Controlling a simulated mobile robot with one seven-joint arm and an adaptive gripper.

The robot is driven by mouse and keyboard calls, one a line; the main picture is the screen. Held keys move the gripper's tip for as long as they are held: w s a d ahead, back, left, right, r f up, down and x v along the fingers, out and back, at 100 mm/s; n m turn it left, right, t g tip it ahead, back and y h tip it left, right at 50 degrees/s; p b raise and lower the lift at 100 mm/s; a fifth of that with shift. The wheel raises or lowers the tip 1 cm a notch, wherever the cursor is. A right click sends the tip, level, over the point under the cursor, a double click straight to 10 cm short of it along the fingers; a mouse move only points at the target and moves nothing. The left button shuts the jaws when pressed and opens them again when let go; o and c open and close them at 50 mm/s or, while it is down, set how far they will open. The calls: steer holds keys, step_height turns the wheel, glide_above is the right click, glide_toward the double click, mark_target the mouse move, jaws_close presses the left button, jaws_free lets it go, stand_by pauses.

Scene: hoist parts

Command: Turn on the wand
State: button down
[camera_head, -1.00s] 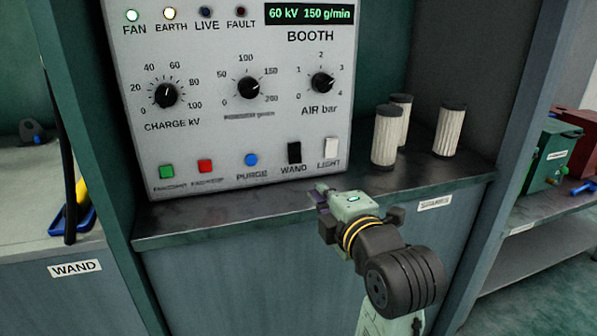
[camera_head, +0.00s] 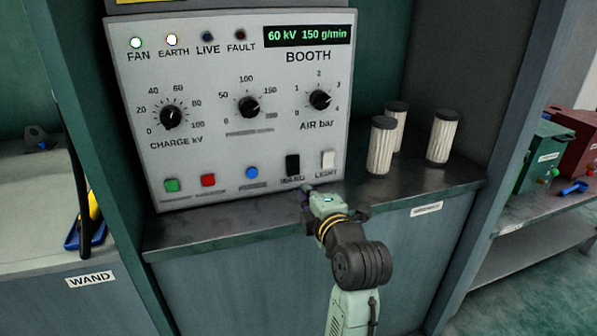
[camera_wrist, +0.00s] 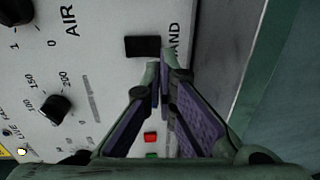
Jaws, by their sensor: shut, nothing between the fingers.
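The booth control panel (camera_head: 230,140) is a pale box with lamps, three knobs and a bottom row of buttons and switches. The black wand switch (camera_head: 292,165) sits in that row, between the blue purge button and the white light switch. It also shows in the wrist view (camera_wrist: 143,46), with part of its label beside it. My gripper (camera_head: 306,188) is just below the wand switch, at the panel's lower edge. Its fingers (camera_wrist: 158,68) are together with nothing between them, and their tips appear close beside the switch. I cannot tell whether they touch the panel.
The white light switch (camera_head: 328,160) is right of the wand switch, and the blue purge button (camera_head: 252,173) is left of it. Several pale ribbed cylinders (camera_head: 382,146) stand on the shelf to the right. The display (camera_head: 306,36) reads 60 kV 150 g/min.

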mark_target(294, 174)
steer(key=p+x, duration=0.1)
steer(key=x, duration=0.5)
steer(key=shift+w+a, duration=0.1)
steer(key=shift+w, duration=0.1)
steer(key=f+b, duration=0.1)
steer(key=b, duration=0.2)
steer(key=shift+w+f+t, duration=0.1)
steer(key=shift+w+t, duration=0.25)
steer(key=shift+t, duration=0.05)
steer(key=shift+r, duration=0.5)
steer(key=shift+a, duration=0.1)
